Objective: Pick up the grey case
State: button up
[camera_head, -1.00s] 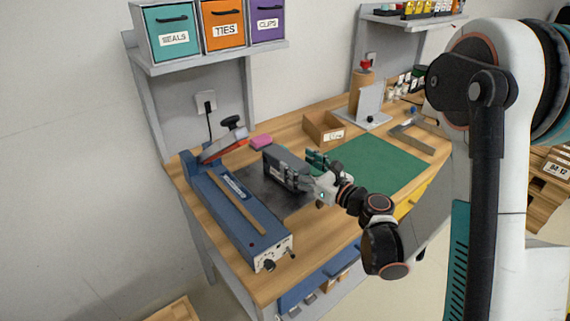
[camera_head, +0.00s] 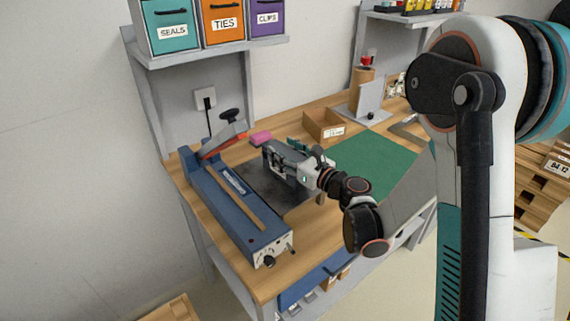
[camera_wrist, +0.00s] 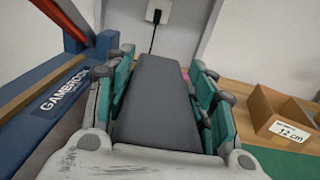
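In the wrist view the case's long grey top (camera_wrist: 158,100) runs away from the camera between the fingers. My gripper (camera_head: 291,160) is around the case, and it also shows in the wrist view (camera_wrist: 160,75) with teal-padded fingers on both sides. The fingers look spread, with a narrow gap at the right side; contact on the left is unclear. The fingers and palm hide part of the case's sides and near end.
A blue sealer (camera_head: 235,205) with a raised lever lies close on the left. A pink block (camera_head: 260,138) and a cardboard bin (camera_head: 323,126) stand behind. A green mat (camera_head: 375,160) gives clear room to the right. A shelf with boxes (camera_head: 222,27) hangs above.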

jog(key=c, duration=0.4)
jog(key=shift+r, duration=0.1)
